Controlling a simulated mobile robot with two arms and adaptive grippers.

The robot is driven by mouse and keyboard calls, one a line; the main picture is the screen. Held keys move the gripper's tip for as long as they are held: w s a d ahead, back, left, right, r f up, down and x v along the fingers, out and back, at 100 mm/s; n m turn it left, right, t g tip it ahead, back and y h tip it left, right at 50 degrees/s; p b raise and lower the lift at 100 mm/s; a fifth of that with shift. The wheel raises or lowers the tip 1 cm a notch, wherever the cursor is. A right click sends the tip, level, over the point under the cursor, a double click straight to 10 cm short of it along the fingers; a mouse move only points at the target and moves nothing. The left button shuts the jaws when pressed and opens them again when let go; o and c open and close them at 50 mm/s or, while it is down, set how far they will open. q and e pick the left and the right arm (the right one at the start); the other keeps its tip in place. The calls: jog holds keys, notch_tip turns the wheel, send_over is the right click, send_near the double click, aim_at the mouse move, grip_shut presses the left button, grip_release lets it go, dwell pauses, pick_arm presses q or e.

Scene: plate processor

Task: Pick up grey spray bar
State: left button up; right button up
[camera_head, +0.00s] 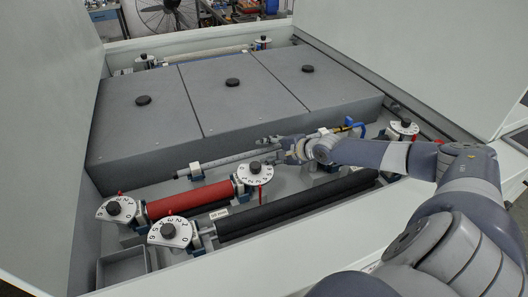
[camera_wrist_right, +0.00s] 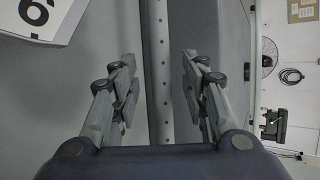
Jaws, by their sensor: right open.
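The grey spray bar (camera_head: 228,160) is a thin grey tube lying along the front of the large grey covers inside the plate processor. In the right wrist view the bar (camera_wrist_right: 159,70) shows a row of small holes and runs between the two fingers. My right gripper (camera_head: 268,142) reaches in from the right and is over the bar near its middle. In the right wrist view this gripper (camera_wrist_right: 158,82) is open, with a finger on each side of the bar and clear gaps to it. My left gripper is not in view.
A red roller (camera_head: 188,200) and a black roller (camera_head: 295,205) with numbered dials lie in front of the bar. Grey covers (camera_head: 225,95) with black knobs stand behind it. White raised lids (camera_head: 420,50) flank the machine. A blue fitting (camera_head: 358,128) sits right of the gripper.

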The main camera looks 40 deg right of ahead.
grip_shut()
jog(key=shift+r, duration=0.1)
